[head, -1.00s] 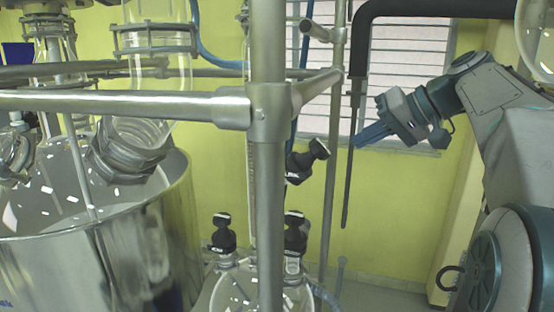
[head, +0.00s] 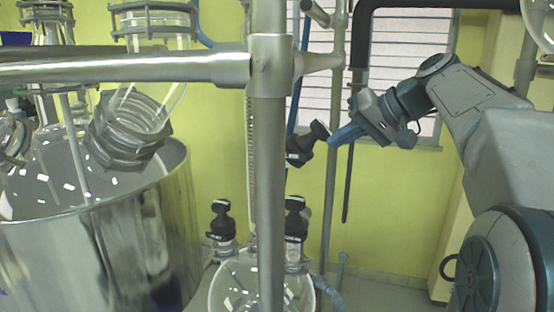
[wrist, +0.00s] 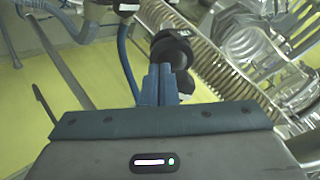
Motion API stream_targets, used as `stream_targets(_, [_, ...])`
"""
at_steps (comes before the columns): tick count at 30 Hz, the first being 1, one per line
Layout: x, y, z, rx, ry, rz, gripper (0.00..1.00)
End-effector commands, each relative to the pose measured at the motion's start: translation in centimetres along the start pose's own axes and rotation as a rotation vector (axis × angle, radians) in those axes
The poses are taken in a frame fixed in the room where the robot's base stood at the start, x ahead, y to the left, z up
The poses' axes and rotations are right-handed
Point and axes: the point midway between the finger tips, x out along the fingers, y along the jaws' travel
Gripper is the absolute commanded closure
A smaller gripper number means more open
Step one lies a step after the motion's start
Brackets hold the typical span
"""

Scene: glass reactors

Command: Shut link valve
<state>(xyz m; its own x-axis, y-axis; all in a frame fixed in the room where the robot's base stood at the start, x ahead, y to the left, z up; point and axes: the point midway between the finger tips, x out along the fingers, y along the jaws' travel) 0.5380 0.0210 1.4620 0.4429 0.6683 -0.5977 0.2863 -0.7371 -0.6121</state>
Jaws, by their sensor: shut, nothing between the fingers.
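A black-handled valve (head: 306,145) sits just right of the vertical steel post in the head view, its handle tilted up to the right. It also shows in the wrist view (wrist: 172,50), just beyond my fingertips. I cannot tell for certain that it is the link valve. My gripper (head: 332,139) has its blue fingers pointing left and a little down at this handle, very near it; I cannot tell if they touch. In the wrist view my gripper (wrist: 159,78) is shut, with the two fingers side by side and empty.
Two more black-capped fittings, left (head: 222,220) and right (head: 295,217), stand on a glass vessel (head: 235,285) below. A steel post (head: 268,180) and crossbar (head: 130,66) stand in front. A coiled glass condenser (wrist: 215,75) is at right in the wrist view.

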Motion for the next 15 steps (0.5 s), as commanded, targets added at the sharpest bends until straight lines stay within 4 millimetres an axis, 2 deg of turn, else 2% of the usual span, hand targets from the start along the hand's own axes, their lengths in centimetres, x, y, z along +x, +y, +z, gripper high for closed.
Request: stream_targets(15, [0.07,-0.22,-0.43,0.000,0.000,0.000,1.00])
